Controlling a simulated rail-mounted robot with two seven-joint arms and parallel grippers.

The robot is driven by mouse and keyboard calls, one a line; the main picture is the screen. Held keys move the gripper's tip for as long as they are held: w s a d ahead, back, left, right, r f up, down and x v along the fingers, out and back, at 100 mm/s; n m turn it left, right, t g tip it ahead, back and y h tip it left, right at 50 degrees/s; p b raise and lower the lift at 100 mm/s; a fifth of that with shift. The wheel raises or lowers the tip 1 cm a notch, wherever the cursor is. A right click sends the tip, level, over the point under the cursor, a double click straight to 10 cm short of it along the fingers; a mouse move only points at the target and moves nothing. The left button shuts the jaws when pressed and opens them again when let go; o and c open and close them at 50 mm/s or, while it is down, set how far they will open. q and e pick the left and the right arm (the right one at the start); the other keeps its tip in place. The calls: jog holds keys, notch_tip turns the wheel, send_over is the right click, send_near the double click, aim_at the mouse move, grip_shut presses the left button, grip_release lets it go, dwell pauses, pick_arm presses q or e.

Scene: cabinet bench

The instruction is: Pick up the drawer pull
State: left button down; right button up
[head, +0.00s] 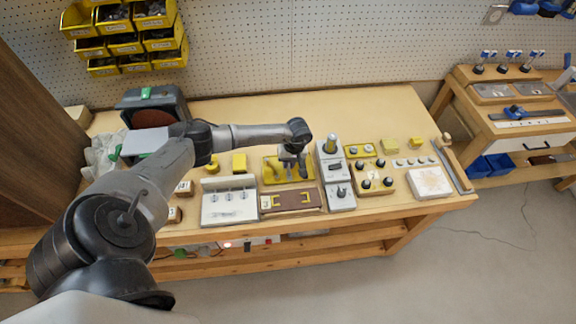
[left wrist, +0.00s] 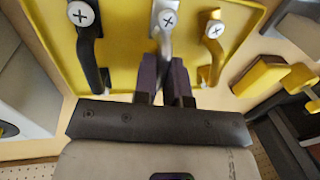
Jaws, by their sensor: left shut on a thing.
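A yellow tray (head: 268,177) lies on the bench and holds three upright pulls with screw heads. In the left wrist view the tray (left wrist: 124,40) shows a black pull (left wrist: 86,45), a silver pull (left wrist: 164,40) in the middle and a yellow pull (left wrist: 213,48). My left gripper (head: 291,158) is above the tray. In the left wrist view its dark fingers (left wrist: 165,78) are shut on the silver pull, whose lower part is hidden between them. The black and yellow pulls stand on either side of the fingers. My right gripper is not in view.
A grey device (head: 336,172) stands right beside the tray. A brown board (head: 290,200) with yellow pulls lies in front, and a white hook board (head: 229,205) is at left. A knob board (head: 372,176) lies farther right. Bench space behind the tray is clear.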

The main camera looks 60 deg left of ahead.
pick_arm(q)
jog(key=shift+r, duration=0.45)
jog(key=r, duration=0.3)
jog(key=shift+w+d+r, duration=0.1)
jog(key=shift+d+r, duration=0.15)
jog(key=shift+r, duration=0.1)
jog(key=w+d+r, duration=0.3)
jog(key=d+r, duration=0.3)
jog(key=d, duration=0.4)
jog(key=shift+w+d+r, duration=0.15)
jog(key=shift+d+r, duration=0.1)
jog(key=shift+d, duration=0.05)
